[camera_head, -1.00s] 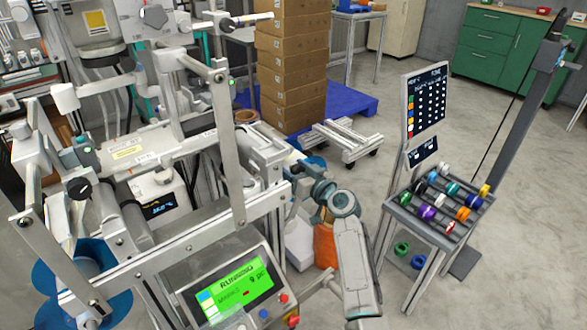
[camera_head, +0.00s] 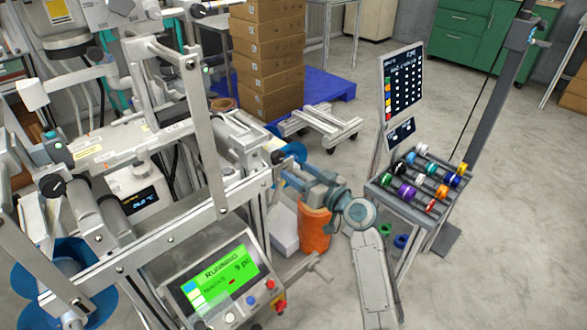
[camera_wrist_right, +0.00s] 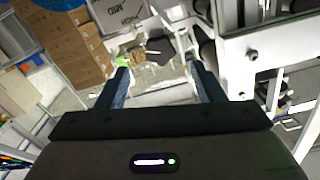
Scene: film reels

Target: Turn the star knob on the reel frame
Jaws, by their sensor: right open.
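The reel frame (camera_head: 203,135) is a grey metal structure with crossbars and uprights, filling the left of the head view. A dark round knob (camera_head: 52,186) is on its left part; I cannot tell if it is the star knob. My right gripper (camera_head: 284,178) is beside the frame's right end, partly hidden by its bars. In the right wrist view my right gripper (camera_wrist_right: 158,78) is open, its two blue fingers apart with nothing held. A dark lobed shape (camera_wrist_right: 158,50) shows between and beyond the fingertips; it may be the star knob. My left gripper is out of view.
A control box with a green screen (camera_head: 222,273) sits at the frame's front. An orange bin (camera_head: 314,230) stands below my right forearm. A rack of coloured reels (camera_head: 425,185) is on the right. Stacked cartons (camera_head: 267,60) stand behind. Floor at the far right is clear.

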